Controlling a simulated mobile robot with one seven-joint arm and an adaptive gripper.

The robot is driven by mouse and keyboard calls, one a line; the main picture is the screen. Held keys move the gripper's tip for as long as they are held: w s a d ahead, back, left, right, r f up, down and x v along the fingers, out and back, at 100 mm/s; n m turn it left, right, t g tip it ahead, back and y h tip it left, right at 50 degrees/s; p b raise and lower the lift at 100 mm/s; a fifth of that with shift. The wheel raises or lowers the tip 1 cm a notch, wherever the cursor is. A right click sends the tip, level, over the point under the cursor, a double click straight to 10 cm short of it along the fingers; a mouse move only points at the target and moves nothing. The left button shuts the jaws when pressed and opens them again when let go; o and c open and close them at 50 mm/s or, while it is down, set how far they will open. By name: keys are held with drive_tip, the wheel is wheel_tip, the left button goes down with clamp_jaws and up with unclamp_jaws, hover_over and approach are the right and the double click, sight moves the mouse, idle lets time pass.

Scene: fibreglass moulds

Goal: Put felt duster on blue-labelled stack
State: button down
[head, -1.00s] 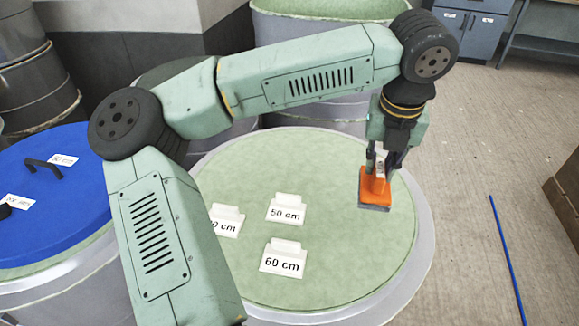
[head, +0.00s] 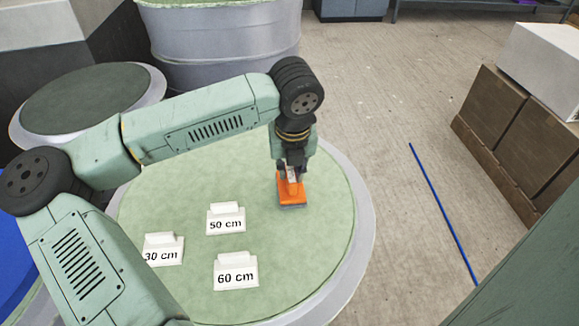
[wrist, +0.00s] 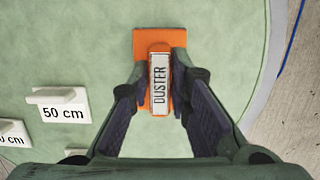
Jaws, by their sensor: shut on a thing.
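The felt duster (head: 291,194) has an orange body with a dark grey underside. In the wrist view the duster (wrist: 148,42) shows a white "DUSTER" label on its grip. My gripper (head: 291,170) is shut on that grip; in the wrist view my gripper (wrist: 161,88) has one finger on each side of it. The duster is over the right part of a round green mould top (head: 185,195); I cannot tell whether it touches. I can make out no blue label, so I cannot tell which stack is the blue-labelled one.
White cards for 30 cm (head: 163,251), 50 cm (head: 226,221) and 60 cm (head: 236,273) stand on the mould top. Brown boxes (head: 490,105) with a white box (head: 548,55) on top stand at the right. A blue rod (head: 440,208) lies on otherwise open floor.

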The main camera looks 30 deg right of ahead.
drive_tip(key=shift+f, duration=0.25)
drive_tip(key=shift+f, duration=0.2)
drive_tip(key=c, duration=1.5)
unclamp_jaws()
drive_tip(key=shift+r, duration=0.1)
drive_tip(key=shift+r, duration=0.2)
drive_tip(key=b+v, duration=0.2)
drive_tip(key=v, duration=1)
